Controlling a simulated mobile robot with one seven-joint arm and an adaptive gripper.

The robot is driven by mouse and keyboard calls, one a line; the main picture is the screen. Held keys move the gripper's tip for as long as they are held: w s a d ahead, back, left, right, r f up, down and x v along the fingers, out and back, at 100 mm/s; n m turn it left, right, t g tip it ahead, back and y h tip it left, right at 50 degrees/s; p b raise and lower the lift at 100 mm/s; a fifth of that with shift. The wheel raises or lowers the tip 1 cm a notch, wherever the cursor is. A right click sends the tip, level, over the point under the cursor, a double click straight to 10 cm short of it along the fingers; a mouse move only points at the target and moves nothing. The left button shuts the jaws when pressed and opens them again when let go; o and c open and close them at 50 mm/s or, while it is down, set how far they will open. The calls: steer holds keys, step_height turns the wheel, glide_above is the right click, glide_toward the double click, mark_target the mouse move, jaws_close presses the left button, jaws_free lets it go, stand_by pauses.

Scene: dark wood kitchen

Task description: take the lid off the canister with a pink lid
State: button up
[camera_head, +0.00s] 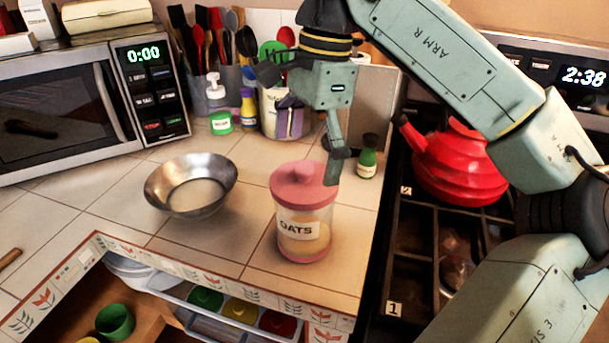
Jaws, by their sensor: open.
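The canister (303,238) is clear with a white "OATS" label and stands upright on the tiled counter. Its pink lid (297,188) with a round knob sits on top. My gripper (308,122) is open, above and behind the lid in the picture. One finger points down at the lid's right rear side; the other reaches out to the left. I cannot tell whether the near finger touches the lid. Nothing is held between the fingers.
A metal bowl (190,186) stands left of the canister. A small green bottle (367,158) stands behind right. A red kettle (455,165) sits on the stove at right. Utensil holders and bottles line the back. An open drawer (190,310) lies below the counter's front edge.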

mark_target(305, 168)
steer(key=shift+s+a+f, duration=0.1)
steer(key=shift+a+f, duration=0.05)
steer(key=shift+f, duration=0.55)
steer(key=shift+a+f, duration=0.1)
steer(key=shift+f, duration=0.6)
steer(key=shift+c, duration=0.2)
steer(key=c, duration=0.8)
steer(key=shift+s, duration=0.1)
steer(key=c, duration=0.6)
steer(key=shift+o, duration=0.2)
steer(key=shift+f, duration=0.1)
